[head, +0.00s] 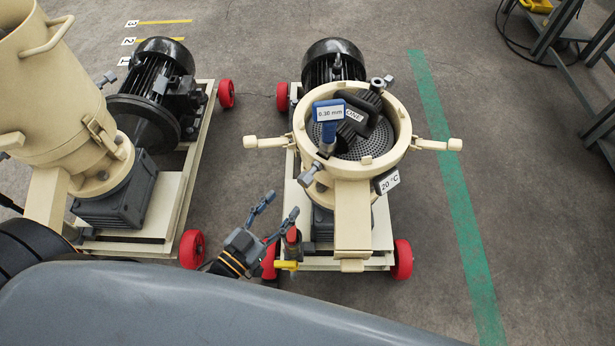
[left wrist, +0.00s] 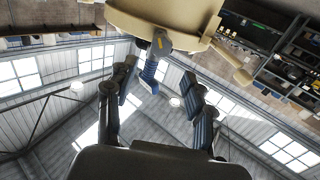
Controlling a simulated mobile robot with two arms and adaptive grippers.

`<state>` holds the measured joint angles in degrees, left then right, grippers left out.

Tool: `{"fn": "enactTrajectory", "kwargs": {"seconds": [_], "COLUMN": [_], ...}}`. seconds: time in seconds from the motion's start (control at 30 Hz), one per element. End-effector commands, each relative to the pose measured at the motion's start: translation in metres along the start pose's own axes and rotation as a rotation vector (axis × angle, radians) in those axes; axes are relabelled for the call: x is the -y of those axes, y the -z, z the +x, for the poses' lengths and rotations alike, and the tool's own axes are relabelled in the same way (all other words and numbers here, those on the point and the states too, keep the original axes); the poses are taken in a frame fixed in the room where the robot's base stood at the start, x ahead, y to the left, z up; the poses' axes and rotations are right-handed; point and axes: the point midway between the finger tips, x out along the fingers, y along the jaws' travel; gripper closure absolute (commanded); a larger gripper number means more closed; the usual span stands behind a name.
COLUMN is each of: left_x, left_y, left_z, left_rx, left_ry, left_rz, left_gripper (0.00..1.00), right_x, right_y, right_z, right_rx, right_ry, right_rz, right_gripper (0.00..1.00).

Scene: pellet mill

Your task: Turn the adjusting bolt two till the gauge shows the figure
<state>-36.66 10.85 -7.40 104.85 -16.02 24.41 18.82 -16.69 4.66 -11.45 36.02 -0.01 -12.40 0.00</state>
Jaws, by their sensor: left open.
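The pellet mill's cream ring (head: 398,150) surrounds a perforated die plate (head: 376,147). A blue gauge (head: 329,127) stands over the plate; its display reads 0.30 mm. A grey adjusting bolt (head: 309,174) sticks out of the ring's lower left; another bolt (head: 380,83) sits at its upper right. I cannot read a number on either. My left gripper (head: 282,205) is open and empty, below and left of the near bolt, apart from it. In the left wrist view, a grey-blue part (left wrist: 152,68) under the cream housing (left wrist: 170,22) shows beyond the open fingers.
Cream side handles (head: 437,145) jut from the ring. A second mill (head: 55,85) stands left. Floor right of the green line (head: 455,190) is clear up to a metal rack.

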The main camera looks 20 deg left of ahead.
Motion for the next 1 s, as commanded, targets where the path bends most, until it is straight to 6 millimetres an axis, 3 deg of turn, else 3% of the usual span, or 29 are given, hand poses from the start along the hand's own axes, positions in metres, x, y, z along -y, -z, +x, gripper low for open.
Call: {"fn": "enactTrajectory", "kwargs": {"seconds": [0.2, 0.43, 0.6, 0.9, 1.0], "left_x": [0.000, 0.000, 0.000, 0.000, 0.000], "left_y": [0.002, 0.000, -0.001, -0.001, -0.001], "left_z": [0.050, 0.087, 0.099, 0.101, 0.101], "left_rx": [-0.003, 0.000, 0.001, 0.002, 0.002], "left_ry": [0.000, 0.001, 0.000, 0.001, 0.001], "left_rz": [0.000, -0.001, -0.001, -0.001, -0.001], "left_gripper": [0.47, 0.47, 0.47, 0.47, 0.66], "right_x": [0.001, 0.002, 0.002, 0.002, 0.003], "right_y": [-0.006, -0.015, -0.015, -0.014, -0.013], "right_z": [-0.003, -0.005, -0.005, -0.005, -0.005], "right_rx": [0.012, 0.026, 0.026, 0.024, 0.023], "right_ry": [0.001, 0.002, 0.002, 0.003, 0.003], "right_rz": [0.001, 0.001, 0.001, 0.001, 0.001], "right_gripper": [0.47, 0.47, 0.47, 0.47, 0.47]}}
